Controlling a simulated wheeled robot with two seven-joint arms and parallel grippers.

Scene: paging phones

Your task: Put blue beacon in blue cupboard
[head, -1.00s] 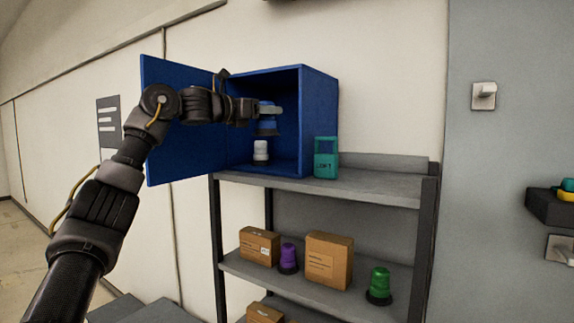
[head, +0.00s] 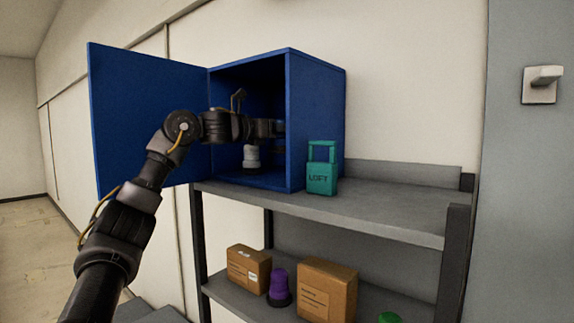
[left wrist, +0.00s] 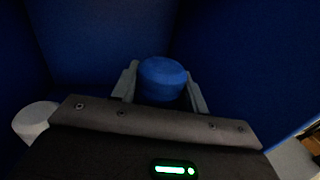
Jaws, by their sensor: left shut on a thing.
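The blue cupboard (head: 318,115) stands on the top shelf with its door (head: 140,120) swung open to the left. My left arm reaches in through the opening. My left gripper (head: 280,128) is inside the cupboard and mostly hidden by its side wall and the dark interior. The left wrist view shows the blue beacon (left wrist: 162,78) between the fingers, with the gripper shut on it. Whether its base touches the cupboard floor cannot be seen. My right gripper is not in view.
A white beacon (head: 251,157) stands inside the cupboard near the opening, below my wrist. Boxes (head: 327,290), a purple beacon (head: 279,287) and a green one (head: 388,317) are on the lower shelf.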

